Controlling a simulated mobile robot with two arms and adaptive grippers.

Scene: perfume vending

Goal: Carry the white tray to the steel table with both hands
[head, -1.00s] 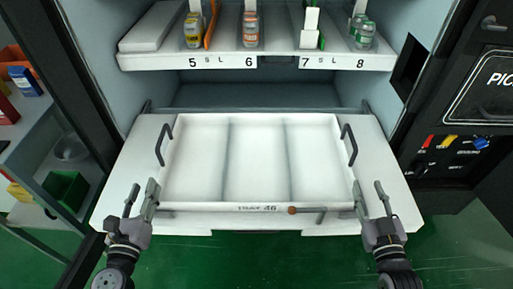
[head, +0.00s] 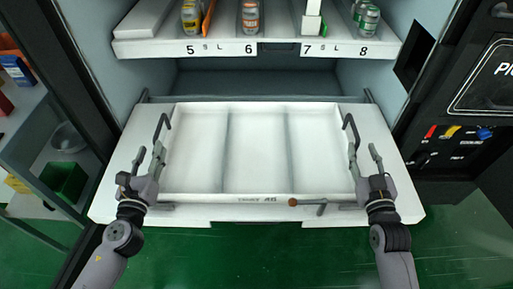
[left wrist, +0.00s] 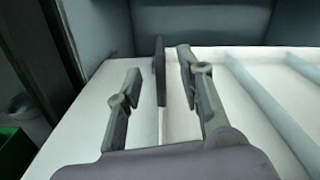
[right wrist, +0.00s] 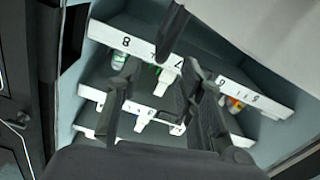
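The white tray (head: 257,150) is empty, has three compartments and rests on the white pull-out shelf (head: 110,190) of the machine. A dark handle (head: 163,128) stands at its left side and another (head: 351,130) at its right side. My left gripper (head: 148,158) is open just in front of the left handle. In the left wrist view that handle (left wrist: 161,70) shows between and beyond the open fingers (left wrist: 155,90). My right gripper (head: 364,158) is open near the right handle; a dark handle bar (right wrist: 172,32) also shows ahead of its fingers in the right wrist view. The steel table is not in view.
Above the tray is a shelf (head: 256,48) with numbered lanes and several bottles. Black control panel (head: 455,145) stands at right, a side rack (head: 45,150) at left. Green floor (head: 260,260) is clear in front.

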